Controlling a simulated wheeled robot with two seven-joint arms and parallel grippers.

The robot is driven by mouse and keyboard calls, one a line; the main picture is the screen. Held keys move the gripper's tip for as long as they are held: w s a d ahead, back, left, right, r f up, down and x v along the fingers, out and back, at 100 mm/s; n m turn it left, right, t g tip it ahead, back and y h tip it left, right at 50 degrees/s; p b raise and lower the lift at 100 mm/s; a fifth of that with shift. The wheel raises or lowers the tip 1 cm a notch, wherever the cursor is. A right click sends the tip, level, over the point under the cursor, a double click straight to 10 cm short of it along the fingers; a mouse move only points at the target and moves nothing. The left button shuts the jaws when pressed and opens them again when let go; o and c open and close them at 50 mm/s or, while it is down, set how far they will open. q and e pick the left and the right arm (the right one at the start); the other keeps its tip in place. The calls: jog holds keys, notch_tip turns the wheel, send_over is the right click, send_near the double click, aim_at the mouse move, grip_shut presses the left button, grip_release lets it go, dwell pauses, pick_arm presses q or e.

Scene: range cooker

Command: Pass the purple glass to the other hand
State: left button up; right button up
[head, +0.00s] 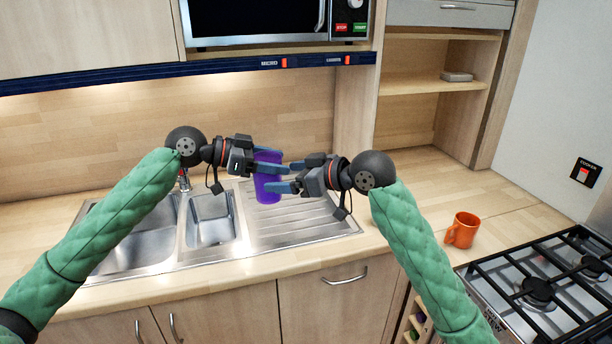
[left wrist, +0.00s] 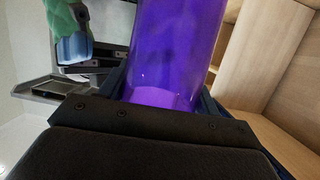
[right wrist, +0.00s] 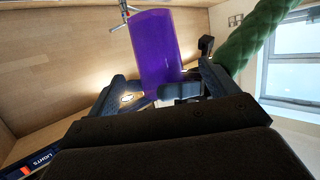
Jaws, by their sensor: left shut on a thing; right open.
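The purple glass (head: 266,182) is held in the air above the sink's drainer, in the middle of the head view. My left gripper (head: 275,168) is shut on it from the left. The glass fills the upper middle of the left wrist view (left wrist: 175,50). My right gripper (head: 285,176) faces the glass from the right, open, with its fingertips close to the glass. In the right wrist view the glass (right wrist: 156,45) stands beyond and partly between the open fingers; I cannot tell whether they touch it.
The steel sink (head: 212,220) and its drainer (head: 310,225) lie below. An orange mug (head: 462,230) stands on the counter at right, beside the gas hob (head: 540,290). A microwave (head: 260,20) is above. The counter behind the mug is clear.

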aim_at(279, 176)
jog(key=shift+x, duration=2.05)
jog(key=c, duration=1.2)
pick_arm(q)
jog(key=o, duration=1.5)
